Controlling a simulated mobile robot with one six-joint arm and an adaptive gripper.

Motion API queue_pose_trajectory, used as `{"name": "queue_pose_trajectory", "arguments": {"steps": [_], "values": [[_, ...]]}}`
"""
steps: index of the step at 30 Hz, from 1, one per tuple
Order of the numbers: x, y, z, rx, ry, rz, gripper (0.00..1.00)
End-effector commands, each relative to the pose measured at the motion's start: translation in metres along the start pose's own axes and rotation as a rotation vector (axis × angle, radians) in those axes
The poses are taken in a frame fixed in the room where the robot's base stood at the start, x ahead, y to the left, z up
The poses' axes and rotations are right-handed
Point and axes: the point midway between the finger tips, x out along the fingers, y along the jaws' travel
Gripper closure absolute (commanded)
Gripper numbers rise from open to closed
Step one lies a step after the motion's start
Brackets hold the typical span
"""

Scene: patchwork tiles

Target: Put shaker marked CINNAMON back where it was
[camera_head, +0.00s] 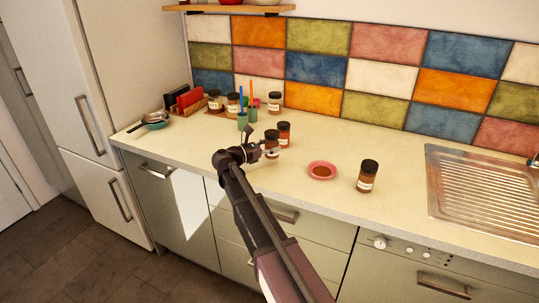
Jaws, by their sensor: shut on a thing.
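My gripper (265,148) is over the counter's middle, shut on a dark-lidded shaker (272,150). The held shaker looks upright; whether its base touches the counter I cannot tell. Another shaker (283,135) with reddish contents stands just behind and to the right of it. More shakers stand at the back: two at the left (215,101) (233,105) and one at the right (274,102). The labels are too small to read, so I cannot tell which says CINNAMON.
Green cups (242,121) with blue and orange utensils stand behind my gripper. A steel sink drainer (480,190) is at the right. The counter between dish and backsplash is clear.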

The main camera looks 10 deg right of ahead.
Motion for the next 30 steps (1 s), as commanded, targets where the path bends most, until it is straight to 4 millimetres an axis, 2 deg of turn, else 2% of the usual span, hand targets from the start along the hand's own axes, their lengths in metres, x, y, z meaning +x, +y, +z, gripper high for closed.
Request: {"name": "queue_pose_trajectory", "arguments": {"steps": [1, 10, 29, 30], "values": [[-0.001, -0.001, -0.008, 0.0, 0.0, 0.0, 0.8], [-0.001, -0.001, -0.032, 0.0, 0.0, 0.0, 0.8], [-0.001, -0.001, -0.038, 0.0, 0.0, 0.001, 0.8], [-0.001, -0.001, -0.038, 0.0, 0.0, 0.001, 0.17]]}}
